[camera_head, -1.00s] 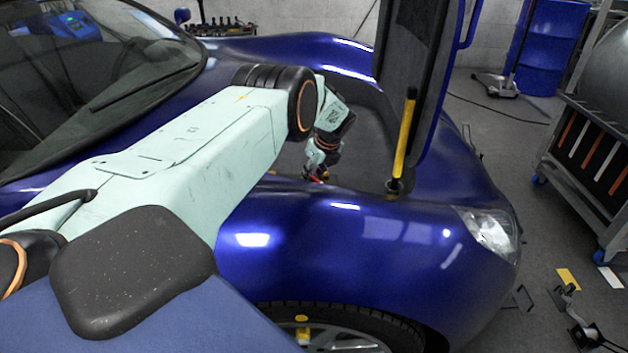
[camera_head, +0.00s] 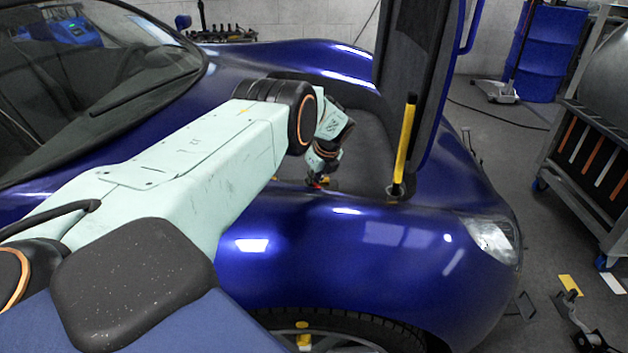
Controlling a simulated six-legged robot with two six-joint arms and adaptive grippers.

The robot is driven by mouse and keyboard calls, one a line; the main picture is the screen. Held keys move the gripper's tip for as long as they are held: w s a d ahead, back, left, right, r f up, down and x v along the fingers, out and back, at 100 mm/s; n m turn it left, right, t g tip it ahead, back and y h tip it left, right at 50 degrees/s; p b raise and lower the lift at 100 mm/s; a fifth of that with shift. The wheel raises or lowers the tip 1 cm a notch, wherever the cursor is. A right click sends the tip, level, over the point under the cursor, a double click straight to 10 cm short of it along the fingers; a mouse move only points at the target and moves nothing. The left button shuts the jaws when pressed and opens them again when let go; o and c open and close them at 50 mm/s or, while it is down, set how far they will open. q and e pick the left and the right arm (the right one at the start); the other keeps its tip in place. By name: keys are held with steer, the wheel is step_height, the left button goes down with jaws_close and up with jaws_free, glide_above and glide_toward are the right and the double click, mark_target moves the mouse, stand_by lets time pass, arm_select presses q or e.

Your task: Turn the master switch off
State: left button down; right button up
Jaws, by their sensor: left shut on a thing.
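My left arm reaches in from the left over the fender of the blue car (camera_head: 340,250). My left gripper (camera_head: 318,182) is low in the open front bay (camera_head: 362,150), beyond the fender edge. It is small and partly hidden by my own wrist and the fender. A small red piece (camera_head: 325,179) shows at its fingertips; it looks like the master switch, and the gripper is shut on it. How far the switch is turned cannot be made out. My right gripper is not in view.
A yellow and black strut (camera_head: 404,145) stands upright on the fender edge, right of my gripper. The raised dark panel (camera_head: 412,60) is behind it. A tool cart (camera_head: 590,170) and a blue barrel (camera_head: 549,50) stand at the right.

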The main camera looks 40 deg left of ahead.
arm_select(q)
steer(key=n+b, duration=0.1)
steer(key=b, duration=0.2)
steer(key=shift+w+f+g, duration=0.1)
steer(key=shift+f+g, duration=0.1)
steer(key=shift+g, duration=0.1)
steer(key=shift+n+b, duration=0.5)
steer(key=shift+r+n+g+b, duration=0.2)
steer(key=shift+n+g+b, duration=0.15)
steer(key=shift+n, duration=0.15)
steer(key=c, duration=1.4)
jaws_free()
steer(key=shift+o, duration=0.2)
steer(key=v, duration=1.2)
steer(key=shift+d, duration=0.1)
